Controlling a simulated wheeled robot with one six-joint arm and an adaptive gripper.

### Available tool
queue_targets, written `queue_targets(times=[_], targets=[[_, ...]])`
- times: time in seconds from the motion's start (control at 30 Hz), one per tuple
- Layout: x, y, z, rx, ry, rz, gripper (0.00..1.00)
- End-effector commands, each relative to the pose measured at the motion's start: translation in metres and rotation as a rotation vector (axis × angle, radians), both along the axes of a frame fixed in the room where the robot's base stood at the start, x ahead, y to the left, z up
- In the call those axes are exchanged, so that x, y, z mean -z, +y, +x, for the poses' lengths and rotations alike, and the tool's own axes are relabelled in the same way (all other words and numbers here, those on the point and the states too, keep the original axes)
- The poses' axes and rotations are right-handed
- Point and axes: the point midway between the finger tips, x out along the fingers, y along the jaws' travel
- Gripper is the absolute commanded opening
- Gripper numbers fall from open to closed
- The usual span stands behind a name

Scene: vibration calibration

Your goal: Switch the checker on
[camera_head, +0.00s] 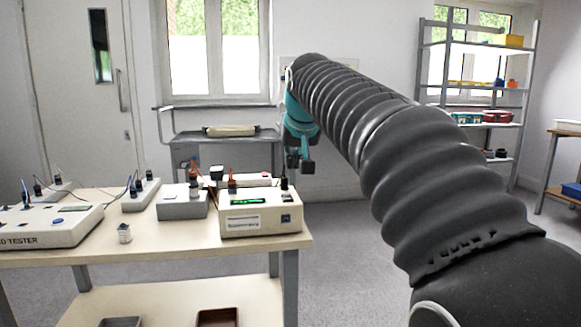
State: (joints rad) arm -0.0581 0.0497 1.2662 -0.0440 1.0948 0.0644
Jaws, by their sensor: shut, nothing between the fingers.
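A beige instrument box (262,221) stands at the right end of the table. I take it to be the checker, but its label is too small to read. It has a green display (248,201) on its sloped top and a small dark blue square (286,218) at the front right. Dark posts stand on its top. My gripper (300,168) hangs from the teal wrist above and behind the box's right end, pointing down. It appears apart from the box. Its fingers are small and dark, shut with nothing between them.
A white tester box (45,232) with a blue button and grey blocks (182,205) with cables stand on the table (160,243). A small metal cylinder (124,233) stands near its front edge. Behind is a grey cart (230,135); shelves (470,85) stand right. Floor between is clear.

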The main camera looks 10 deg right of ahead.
Motion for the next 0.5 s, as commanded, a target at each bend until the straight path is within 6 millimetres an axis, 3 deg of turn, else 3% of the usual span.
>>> queue_targets(times=[0.2, 0.5], targets=[[-0.017, 0.000, -0.021, 0.000, -0.001, 0.000, 0.00], [-0.020, 0.000, -0.026, 0.000, 0.002, 0.000, 0.00]])
